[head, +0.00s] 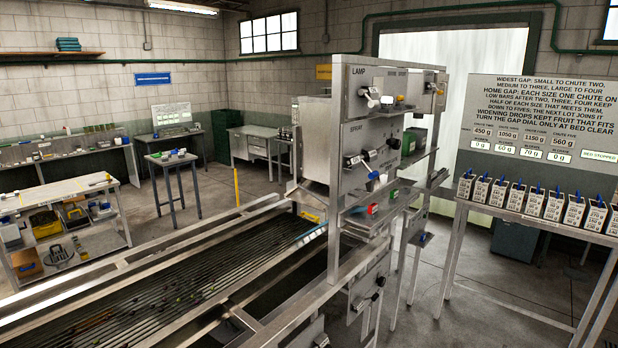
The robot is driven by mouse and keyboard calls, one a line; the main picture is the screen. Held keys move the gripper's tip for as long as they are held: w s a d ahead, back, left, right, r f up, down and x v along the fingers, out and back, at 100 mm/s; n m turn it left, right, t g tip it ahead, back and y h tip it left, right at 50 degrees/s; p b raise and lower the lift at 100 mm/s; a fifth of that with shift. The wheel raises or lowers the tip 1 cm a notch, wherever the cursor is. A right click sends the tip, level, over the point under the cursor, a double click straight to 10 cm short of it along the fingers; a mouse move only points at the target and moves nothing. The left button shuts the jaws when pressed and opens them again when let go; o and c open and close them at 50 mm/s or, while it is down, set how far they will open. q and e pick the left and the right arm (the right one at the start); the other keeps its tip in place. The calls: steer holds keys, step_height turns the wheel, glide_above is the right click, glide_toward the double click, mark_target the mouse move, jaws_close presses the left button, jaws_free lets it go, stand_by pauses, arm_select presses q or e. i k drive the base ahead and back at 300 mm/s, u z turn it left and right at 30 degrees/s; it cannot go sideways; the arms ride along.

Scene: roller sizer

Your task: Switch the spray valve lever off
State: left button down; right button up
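The panel marked SPRAY (352,135) is on the grey metal stand at the right of the roller bed. A dark lever (359,158) sticks out to the left from its face, with a pale end beside it. A black knob (393,143) is to the right on the same panel. The lever is too small to tell its exact setting. Neither of my grippers shows in the head view.
The LAMP panel (361,76) with its own white lever (371,98) is above. The roller bed (170,285) runs along the lower left, with metal rails beside it. A table (545,229) with several small labelled boxes stands at the right. Open floor (470,290) lies between.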

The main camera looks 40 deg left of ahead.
mark_target(372, 175)
steer(key=u, duration=0.6)
steer(key=i, duration=1)
